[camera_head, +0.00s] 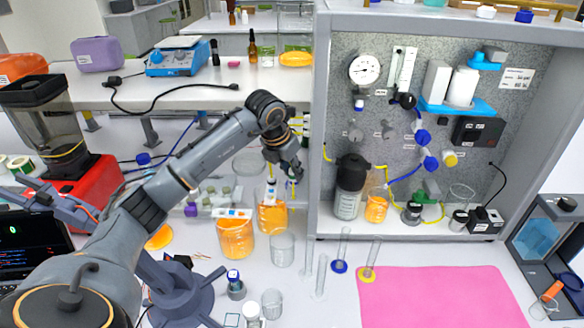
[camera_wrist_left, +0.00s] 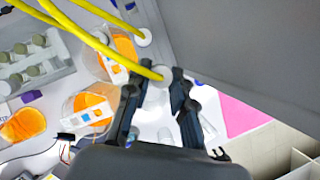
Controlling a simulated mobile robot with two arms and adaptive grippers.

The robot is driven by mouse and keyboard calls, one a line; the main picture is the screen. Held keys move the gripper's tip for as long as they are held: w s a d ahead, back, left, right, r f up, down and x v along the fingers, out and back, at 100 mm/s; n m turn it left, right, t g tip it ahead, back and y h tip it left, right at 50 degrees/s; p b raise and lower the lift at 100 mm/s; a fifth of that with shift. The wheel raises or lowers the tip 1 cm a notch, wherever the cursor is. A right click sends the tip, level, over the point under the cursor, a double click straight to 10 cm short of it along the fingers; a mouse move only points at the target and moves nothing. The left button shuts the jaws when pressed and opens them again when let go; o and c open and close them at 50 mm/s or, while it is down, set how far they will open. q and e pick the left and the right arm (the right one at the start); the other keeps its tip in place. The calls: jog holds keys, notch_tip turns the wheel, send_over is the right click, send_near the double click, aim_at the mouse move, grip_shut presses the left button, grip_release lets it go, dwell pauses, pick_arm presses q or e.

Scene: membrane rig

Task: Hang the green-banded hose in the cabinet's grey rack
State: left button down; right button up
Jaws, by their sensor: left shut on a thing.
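My left gripper (camera_head: 289,173) is beside the outer left wall of the grey cabinet (camera_head: 318,120), above the bench, pointing down. In the left wrist view its fingers (camera_wrist_left: 164,82) close around the end region of a yellow hose (camera_wrist_left: 105,46). Other yellow tubes run in from the upper left of that view. Short yellow pieces (camera_head: 299,125) also show by the cabinet wall in the head view. I cannot make out a green band on the held hose, and the fingers hide part of it. I cannot clearly pick out the grey rack. My right gripper is not in view.
A dark-topped bottle (camera_head: 347,190) and a gauge (camera_head: 364,70) are inside the cabinet. Measuring cylinders stand in front of it, beside a clear pink mat (camera_head: 440,298).

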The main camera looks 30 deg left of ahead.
pick_arm(q)
jog(key=shift+f+b, duration=1.75)
jog(key=shift+f, duration=1.5)
jog(key=c, duration=1.1)
grip_release()
send_near(293, 190)
jog(key=v, duration=0.2)
jog(key=shift+s+r, duration=0.1)
jog(key=shift+r, duration=0.15)
jog(key=shift+f, duration=0.1)
